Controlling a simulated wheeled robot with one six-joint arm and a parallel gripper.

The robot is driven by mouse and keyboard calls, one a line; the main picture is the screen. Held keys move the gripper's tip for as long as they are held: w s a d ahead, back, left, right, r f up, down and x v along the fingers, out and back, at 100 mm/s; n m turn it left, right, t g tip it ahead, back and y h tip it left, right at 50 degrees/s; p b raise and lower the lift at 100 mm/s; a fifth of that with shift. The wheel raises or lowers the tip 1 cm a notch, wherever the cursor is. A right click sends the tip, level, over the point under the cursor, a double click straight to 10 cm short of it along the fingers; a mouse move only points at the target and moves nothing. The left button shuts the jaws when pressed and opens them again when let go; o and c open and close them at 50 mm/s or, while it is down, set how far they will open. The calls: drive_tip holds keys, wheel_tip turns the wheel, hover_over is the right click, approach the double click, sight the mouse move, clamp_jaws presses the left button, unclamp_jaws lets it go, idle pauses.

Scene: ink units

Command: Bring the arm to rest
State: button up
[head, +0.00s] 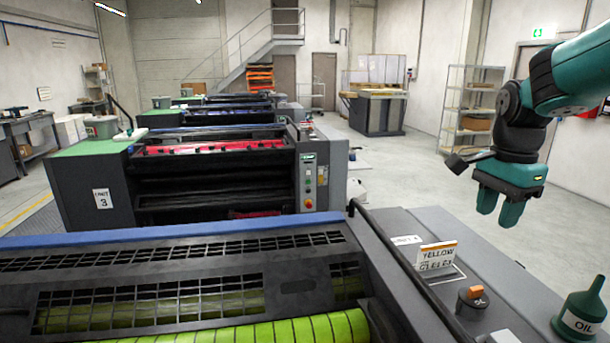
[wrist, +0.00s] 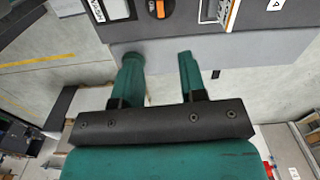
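My gripper (head: 500,207) is at the right of the head view, at the end of my green arm (head: 585,75). It hangs in the air with its fingers pointing down, above and behind the grey side cover of the near printing unit. In the wrist view my gripper (wrist: 160,58) has its two green fingers well apart. Nothing is between them, and they touch nothing that I can see.
Unit 3 (head: 100,195) stands beyond. Shelving (head: 468,110) stands behind my arm. The floor (head: 400,165) between is mostly clear.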

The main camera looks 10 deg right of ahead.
drive_tip(key=s+a+f+n+y, duration=0.1)
drive_tip(key=s+a+n+y, duration=0.1)
drive_tip(key=s+a+n, duration=0.7)
drive_tip(key=s+a+f+n+y, duration=0.1)
drive_tip(key=s+a+n+y, duration=0.1)
drive_tip(key=s+a+n, duration=0.8)
drive_tip(key=a+n, duration=0.5)
drive_tip(key=a, duration=0.1)
drive_tip(key=shift+a+f, duration=0.25)
drive_tip(key=shift+f, duration=0.1)
